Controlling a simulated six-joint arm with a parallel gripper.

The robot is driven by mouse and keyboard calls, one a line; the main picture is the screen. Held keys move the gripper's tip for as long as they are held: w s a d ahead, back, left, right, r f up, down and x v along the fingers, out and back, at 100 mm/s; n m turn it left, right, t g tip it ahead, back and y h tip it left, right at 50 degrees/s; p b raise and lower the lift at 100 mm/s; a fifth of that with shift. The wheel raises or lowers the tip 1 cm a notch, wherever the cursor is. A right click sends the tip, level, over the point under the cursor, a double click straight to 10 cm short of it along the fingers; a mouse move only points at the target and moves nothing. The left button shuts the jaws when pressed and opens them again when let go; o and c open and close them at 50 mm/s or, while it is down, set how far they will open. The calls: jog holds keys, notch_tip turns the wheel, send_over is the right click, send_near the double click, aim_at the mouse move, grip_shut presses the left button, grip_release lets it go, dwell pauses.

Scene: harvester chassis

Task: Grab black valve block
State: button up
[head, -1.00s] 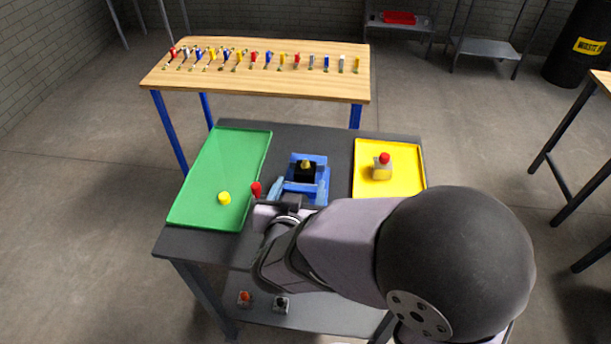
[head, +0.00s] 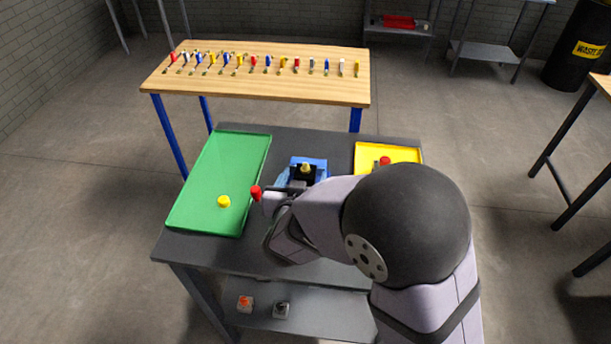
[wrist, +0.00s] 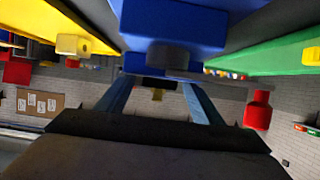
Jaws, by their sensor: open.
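A black block with a yellow knob (head: 305,172), which fits the black valve block, sits in a blue fixture (head: 318,163) on the dark table. My arm hides the front of the fixture. My gripper (head: 284,182) is low at the fixture's left side, mostly hidden by my wrist. In the wrist view, which looks upside down, its two blue fingers (wrist: 156,88) are open and apart. The black block (wrist: 153,82) shows small in the gap between them. I cannot tell whether they touch it. A blue body (wrist: 172,25) fills the top of that view.
A green tray (head: 225,165) with a yellow knobbed piece (head: 224,201) lies left. A yellow tray (head: 400,152) with a red-knobbed block (head: 385,160) lies right, partly behind my arm. A red knob (head: 256,192) stands close to my gripper. Two small blocks sit on the lower shelf (head: 325,318).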

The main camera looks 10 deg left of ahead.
aim_at(304, 176)
jog(key=shift+w+f, duration=0.1)
jog(key=shift+w, duration=0.15)
jog(key=shift+c, duration=0.6)
jog(key=c, duration=1.3)
jog(key=shift+o, duration=0.2)
jog(key=shift+r, duration=0.2)
notch_tip(304, 176, up, 10)
jog(key=shift+f+p, duration=0.1)
jog(key=shift+p, duration=1.1)
